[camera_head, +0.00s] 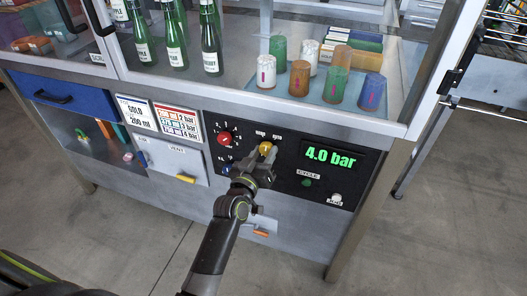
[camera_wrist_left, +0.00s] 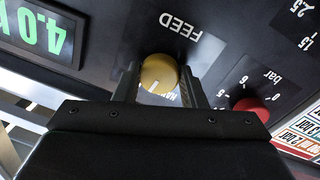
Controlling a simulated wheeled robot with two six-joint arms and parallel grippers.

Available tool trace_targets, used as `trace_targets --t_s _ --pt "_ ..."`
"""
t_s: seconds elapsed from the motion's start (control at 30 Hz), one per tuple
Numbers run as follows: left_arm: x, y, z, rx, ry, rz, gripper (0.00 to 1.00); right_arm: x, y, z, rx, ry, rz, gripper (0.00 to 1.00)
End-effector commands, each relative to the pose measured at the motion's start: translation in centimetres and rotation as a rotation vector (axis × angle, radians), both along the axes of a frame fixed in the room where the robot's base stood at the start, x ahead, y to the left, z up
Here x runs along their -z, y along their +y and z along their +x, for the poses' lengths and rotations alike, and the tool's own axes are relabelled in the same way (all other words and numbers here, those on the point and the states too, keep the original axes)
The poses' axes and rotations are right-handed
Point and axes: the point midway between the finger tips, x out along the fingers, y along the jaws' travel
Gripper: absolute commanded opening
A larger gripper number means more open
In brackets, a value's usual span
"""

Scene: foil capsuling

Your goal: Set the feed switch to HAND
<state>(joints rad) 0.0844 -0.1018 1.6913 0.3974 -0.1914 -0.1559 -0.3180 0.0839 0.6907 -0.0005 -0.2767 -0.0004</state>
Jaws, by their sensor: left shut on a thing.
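The feed switch is a round yellow knob (camera_head: 265,147) on the black control panel (camera_head: 323,181). My left gripper (camera_head: 261,157) has its fingers on either side of it and is shut on it. In the left wrist view the yellow knob (camera_wrist_left: 158,74) sits between the fingertips (camera_wrist_left: 160,82). Its white pointer mark slants down and left there, away from the partly hidden HAND label (camera_wrist_left: 171,98). The FEED label (camera_wrist_left: 181,26) shows upside down in that view. In the head view two small labels sit above the knob, too small to read. My right gripper is out of view.
A red knob (camera_head: 225,138) with a pressure scale is left of the switch. A green 4.0 bar display (camera_head: 330,157), a CYCLE button (camera_head: 306,183) and a pale button (camera_head: 336,197) are to its right. Bottles (camera_head: 210,40) and coloured capsules (camera_head: 300,78) stand in the cabinet above.

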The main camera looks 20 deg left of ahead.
Motion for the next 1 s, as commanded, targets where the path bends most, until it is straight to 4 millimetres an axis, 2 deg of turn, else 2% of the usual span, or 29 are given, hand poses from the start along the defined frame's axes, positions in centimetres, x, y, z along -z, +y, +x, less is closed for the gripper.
trace_targets --t_s 0.23,0.6,1.0 --pt "-0.1 -0.1 0.0 -0.001 0.009 -0.236 0.15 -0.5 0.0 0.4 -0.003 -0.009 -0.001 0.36" --pt "-0.1 -0.1 0.0 0.000 0.018 -0.551 0.15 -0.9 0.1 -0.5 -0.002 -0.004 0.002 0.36" --pt "0.0 -0.2 0.0 0.000 0.024 -0.736 0.15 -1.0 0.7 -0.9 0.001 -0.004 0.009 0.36"
